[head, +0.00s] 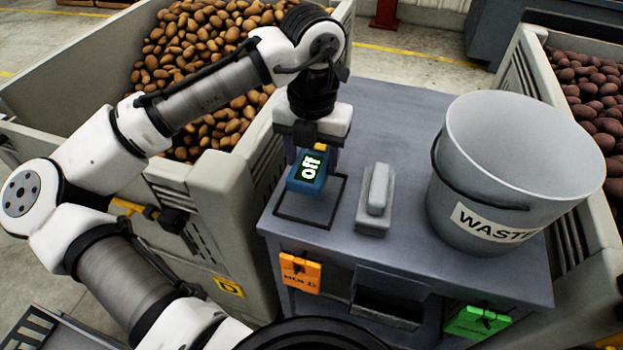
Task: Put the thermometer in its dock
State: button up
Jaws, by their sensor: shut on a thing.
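A light grey block with a raised bar (376,195) stands just right of the outline. I cannot tell for sure whether the block or the outline is the dock.
A large grey bucket marked "WASTE" (500,170) stands on the right of the worktop (390,110). Crates of potatoes flank it left (230,200) and right (540,75). Orange (300,273) and green (477,322) tags hang on the front. The worktop's back is clear.

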aim_at(312, 162)
jog(key=shift+f, duration=3.05)
jog(key=shift+f, duration=0.1)
jog(key=shift+f, duration=0.1)
jog(key=o, duration=1.1)
jog(key=shift+o, duration=0.2)
notch_tip(312, 162, up, 12)
jog(key=shift+r, duration=0.2)
